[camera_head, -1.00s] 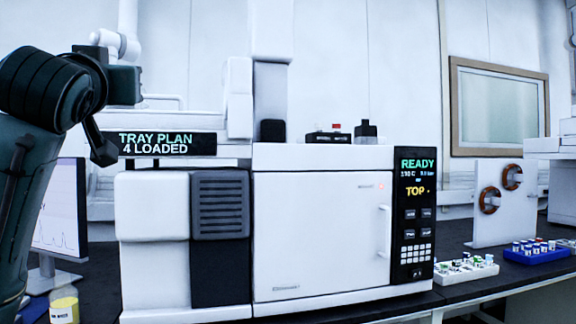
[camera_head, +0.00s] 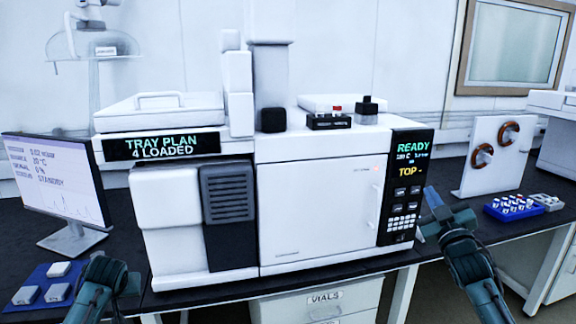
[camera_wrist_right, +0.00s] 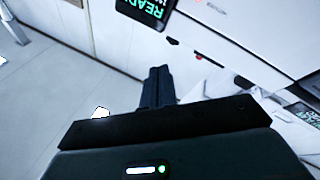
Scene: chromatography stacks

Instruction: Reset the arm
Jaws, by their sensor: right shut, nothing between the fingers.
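My right gripper (camera_head: 432,197) is at the right of the white instrument, in front of the bench and close to the control panel's right edge. Its fingers are shut together and empty; they also show in the right wrist view (camera_wrist_right: 158,85), dark and side by side. My left gripper (camera_head: 125,283) is low at the left, in front of the bench edge; its fingers are too dark and small to read. The white instrument (camera_head: 315,215) stands between the two grippers with its door closed. Its panel (camera_head: 408,185) reads READY and TOP.
A monitor (camera_head: 55,180) and a blue mat (camera_head: 35,290) with grey-white blocks are at the left. A blue vial rack (camera_head: 515,208) and a white panel with copper coils (camera_head: 490,155) are at the right. The tray display (camera_head: 160,146) reads TRAY PLAN 4 LOADED.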

